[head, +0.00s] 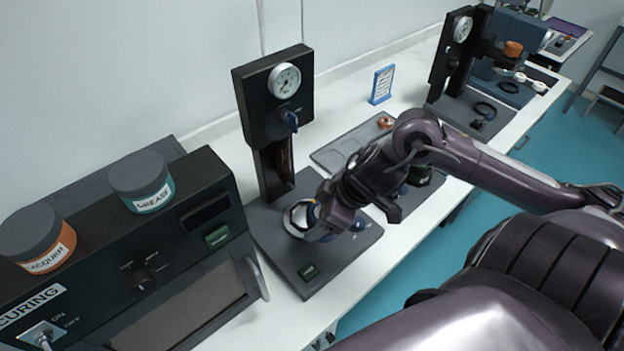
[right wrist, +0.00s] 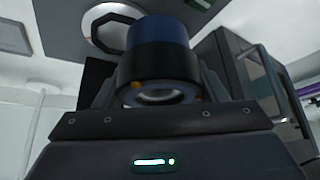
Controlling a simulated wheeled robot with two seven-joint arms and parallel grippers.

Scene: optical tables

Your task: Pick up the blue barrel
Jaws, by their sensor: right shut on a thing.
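The blue barrel (right wrist: 165,36) shows large in the right wrist view, with a black lower band, small orange dots and a pale ring at its near end. My right gripper (right wrist: 160,85) is shut on it, with a dark finger on each side. In the head view my right gripper (head: 316,218) is over the base of the near press (head: 274,115), next to a pale round seat (head: 297,217). The barrel is mostly hidden there by the gripper, and I cannot tell whether it touches the seat. My left gripper is not in view.
A curing box (head: 190,300) stands at the left with a lacquer jar (head: 42,244) and a grease jar (head: 142,186) on top. A grey tray (head: 345,148), a small blue-framed sign (head: 382,85) and a second press (head: 452,62) stand farther along the white table.

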